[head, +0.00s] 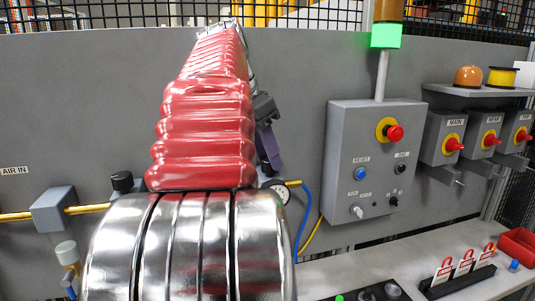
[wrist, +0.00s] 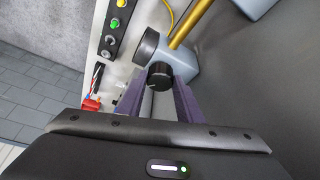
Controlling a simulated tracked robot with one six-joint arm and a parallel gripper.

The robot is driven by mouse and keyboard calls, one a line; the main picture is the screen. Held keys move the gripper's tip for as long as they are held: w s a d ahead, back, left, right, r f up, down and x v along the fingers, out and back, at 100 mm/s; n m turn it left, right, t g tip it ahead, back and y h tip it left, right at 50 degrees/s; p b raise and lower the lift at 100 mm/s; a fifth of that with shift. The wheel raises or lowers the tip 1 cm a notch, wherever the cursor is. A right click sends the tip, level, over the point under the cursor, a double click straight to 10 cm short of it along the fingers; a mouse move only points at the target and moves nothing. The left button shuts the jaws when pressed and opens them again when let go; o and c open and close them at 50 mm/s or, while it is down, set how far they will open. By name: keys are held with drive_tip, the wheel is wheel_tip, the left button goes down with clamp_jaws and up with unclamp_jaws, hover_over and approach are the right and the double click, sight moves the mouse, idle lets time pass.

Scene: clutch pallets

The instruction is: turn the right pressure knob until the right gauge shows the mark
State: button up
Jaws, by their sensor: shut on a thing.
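The right pressure knob (wrist: 159,76) is a black round knob on a blue-grey regulator block (wrist: 183,62) in the wrist view. My gripper (wrist: 161,90) is shut on it, one purple finger on each side. In the head view my gripper (head: 268,150) is partly seen behind my red arm, which hides the knob. The right gauge (head: 279,191) shows only part of its pale face beside my arm; its needle and mark cannot be read. In the wrist view the gauge (wrist: 147,46) appears as a dark round case, its face turned away.
A grey control box (head: 372,150) with buttons is to the right. Padlock tags (head: 464,264) and a red bin (head: 518,246) lie on the bench.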

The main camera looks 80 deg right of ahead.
drive_tip(key=shift+w+d+r, duration=0.1)
drive_tip(key=shift+d, duration=0.15)
drive_tip(key=shift+c, duration=0.2)
drive_tip(key=shift+a, duration=0.1)
drive_tip(key=shift+n, duration=0.3)
